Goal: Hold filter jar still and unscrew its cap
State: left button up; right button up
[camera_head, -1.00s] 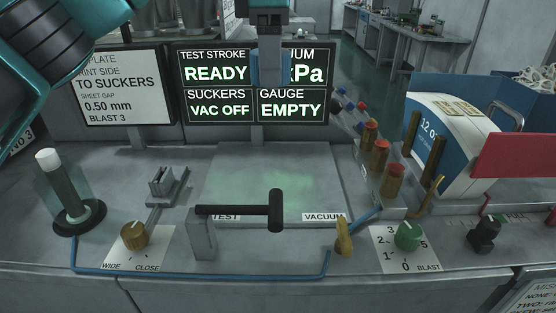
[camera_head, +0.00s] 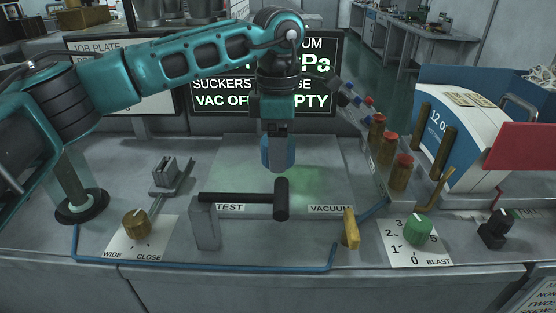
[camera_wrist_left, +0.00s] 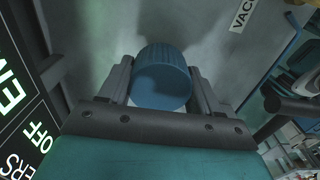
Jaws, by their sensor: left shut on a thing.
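A blue ribbed cap (camera_head: 267,153) is between the fingers of my left gripper (camera_head: 279,162), above the grey plate in the middle of the bench. In the left wrist view the cap (camera_wrist_left: 162,80) sits squarely between both fingers, with no jar visible on it. A clear jar-like cylinder with a dark inner column (camera_head: 74,188) stands upright on a round black base at the left of the bench. My left arm hides its top, and I see no gripper on it. My right gripper is out of view.
A black T-shaped handle (camera_head: 281,200) stands in front of the plate. A brass knob (camera_head: 136,223), a yellow lever (camera_head: 351,228) and a green dial (camera_head: 418,230) line the front. Several red-topped posts (camera_head: 402,161) stand at right. A screen (camera_head: 215,101) is behind.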

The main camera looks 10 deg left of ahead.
pick_arm(q)
jog(key=shift+f, duration=1.55)
jog(key=shift+f, duration=0.1)
jog(key=o, duration=1.2)
